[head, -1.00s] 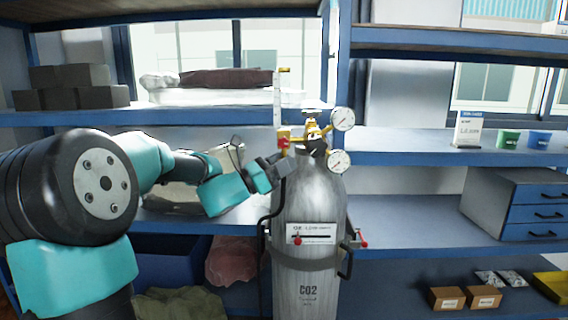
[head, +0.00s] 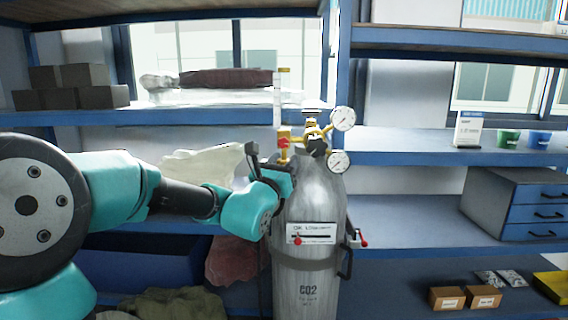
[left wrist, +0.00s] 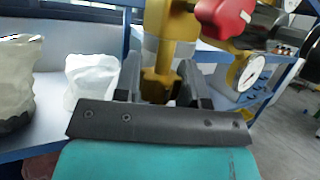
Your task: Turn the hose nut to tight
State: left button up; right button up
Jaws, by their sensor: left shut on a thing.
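The grey CO2 cylinder (head: 305,200) stands upright at the middle, with a brass regulator (head: 314,135) and two round gauges on top. A red knob (head: 283,143) sits at the regulator's left, below a clear upright tube; it also shows in the left wrist view (left wrist: 224,14). My left gripper (head: 284,162) is just below this knob. In the left wrist view its fingers (left wrist: 162,85) are shut on the brass hose nut (left wrist: 160,82) at the bottom of the yellow fitting. The hose is mostly hidden by the gripper. My right gripper is not in view.
The cylinder is strapped in front of blue shelving (head: 420,235). A handle with a red tip (head: 361,241) sticks out at its right. A pale bag (head: 205,165) lies on the shelf behind my left arm.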

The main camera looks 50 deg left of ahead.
pick_arm(q)
jog(key=shift+n+g+y, duration=0.5)
jog(key=shift+n+y, duration=0.2)
jog(key=shift+y, duration=0.6)
jog(key=o, duration=0.9)
